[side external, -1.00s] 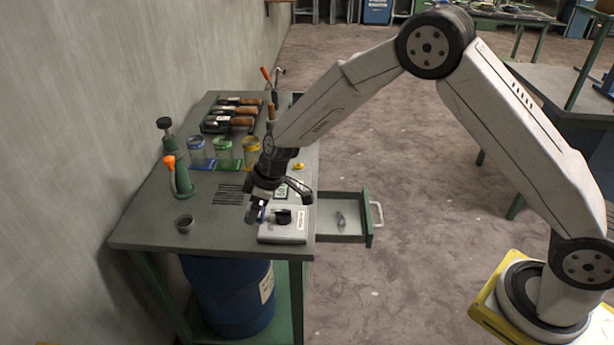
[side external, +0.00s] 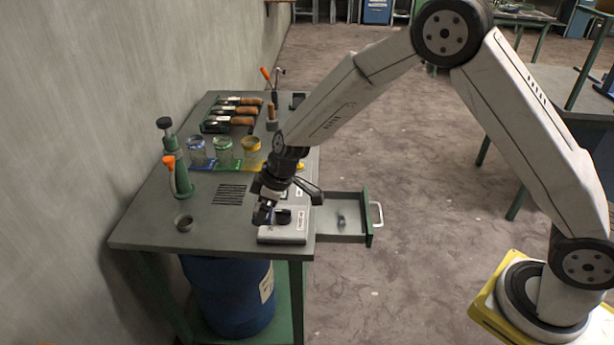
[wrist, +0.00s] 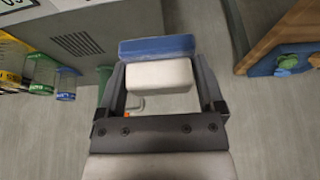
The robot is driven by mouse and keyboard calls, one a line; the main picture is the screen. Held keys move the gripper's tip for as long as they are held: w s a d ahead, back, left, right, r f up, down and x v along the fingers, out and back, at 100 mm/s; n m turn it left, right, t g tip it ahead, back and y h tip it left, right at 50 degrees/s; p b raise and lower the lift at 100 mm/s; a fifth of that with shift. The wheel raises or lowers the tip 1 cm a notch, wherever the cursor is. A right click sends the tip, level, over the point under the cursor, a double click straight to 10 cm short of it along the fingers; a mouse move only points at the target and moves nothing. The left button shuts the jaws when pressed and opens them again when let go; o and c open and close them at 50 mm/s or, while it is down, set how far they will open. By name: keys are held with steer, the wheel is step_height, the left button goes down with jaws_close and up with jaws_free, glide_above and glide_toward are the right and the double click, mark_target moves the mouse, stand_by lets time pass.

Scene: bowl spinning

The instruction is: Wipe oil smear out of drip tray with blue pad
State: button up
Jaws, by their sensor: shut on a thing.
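My gripper (side external: 265,214) is low over the front right part of the workbench, beside a grey box. In the wrist view its two fingers are shut on the white block (wrist: 160,75) that backs the blue pad (wrist: 157,46). In the side view the pad is small and mostly hidden by the fingers. The drip tray (side external: 353,236) is a green-fronted drawer standing open at the bench's right edge. A dark grey smear (side external: 341,221) lies on its floor. My gripper is left of the tray, apart from it.
The grey box (side external: 284,237) with a dark top part stands between my gripper and the tray. Wooden-handled tools (side external: 235,112) lie at the back.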

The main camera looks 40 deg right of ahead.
steer(key=c, duration=0.4)
steer(key=shift+r, duration=0.7)
step_height(320, 180, up, 4)
steer(key=shift+d+f, duration=0.1)
steer(key=shift+d, duration=0.05)
steer(key=s+d+m+h, duration=0.3)
steer(key=d+m+h, duration=0.3)
steer(key=d+m, duration=1.45)
steer(key=d+f, duration=0.1)
steer(key=f, duration=0.5)
steer(key=d+f+n, duration=0.1)
steer(key=f, duration=0.5)
steer(key=f+n, duration=0.1)
steer(key=f, duration=0.6)
steer(key=shift+s+d+n, duration=0.2)
steer(key=shift+d+n, duration=0.05)
steer(key=shift+d, duration=0.15)
